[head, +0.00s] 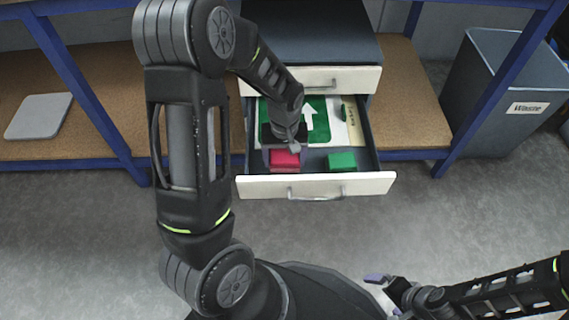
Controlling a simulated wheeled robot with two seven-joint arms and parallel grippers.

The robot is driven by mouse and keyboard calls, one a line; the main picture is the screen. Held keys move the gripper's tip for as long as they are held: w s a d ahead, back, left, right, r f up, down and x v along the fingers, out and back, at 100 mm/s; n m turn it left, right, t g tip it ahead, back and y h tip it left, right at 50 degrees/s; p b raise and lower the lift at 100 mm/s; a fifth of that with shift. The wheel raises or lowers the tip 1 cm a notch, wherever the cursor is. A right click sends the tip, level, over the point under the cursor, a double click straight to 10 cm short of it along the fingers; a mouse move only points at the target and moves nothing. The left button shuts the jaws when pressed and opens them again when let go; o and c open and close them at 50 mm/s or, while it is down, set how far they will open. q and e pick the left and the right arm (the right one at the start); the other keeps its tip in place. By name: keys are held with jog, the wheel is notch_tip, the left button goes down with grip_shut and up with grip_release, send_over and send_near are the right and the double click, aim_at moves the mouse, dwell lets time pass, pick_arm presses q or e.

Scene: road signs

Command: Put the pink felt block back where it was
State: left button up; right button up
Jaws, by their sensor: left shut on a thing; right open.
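The pink felt block (284,160) is at the front left of the open drawer (316,186). My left gripper (284,151) reaches down into the drawer from above and is shut on the pink block. The gripper and wrist hide part of the block, so I cannot tell whether it touches the drawer floor. A green block (342,161) sits in the drawer to the right of it. My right gripper (382,285) is open, low at the lower right, away from the drawer.
A green sign with a white arrow (316,112) and a pale card with lettering (354,122) lie further back in the drawer. A shut drawer (325,78) is above. A grey waste bin (500,95) stands right. A grey flat plate (38,116) lies on the left shelf.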

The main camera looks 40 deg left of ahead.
aim_at(285, 165)
pick_arm(q)
jog(key=shift+f+b, duration=0.3)
jog(key=shift+f, duration=1)
jog(key=shift+f, duration=0.1)
jog(key=shift+f, duration=0.15)
jog(key=o, duration=1.2)
notch_tip(285, 165, up, 12)
jog(key=p, duration=0.4)
jog(key=shift+f+p, duration=0.25)
jog(key=shift+p, duration=0.1)
jog(key=shift+r, duration=0.5)
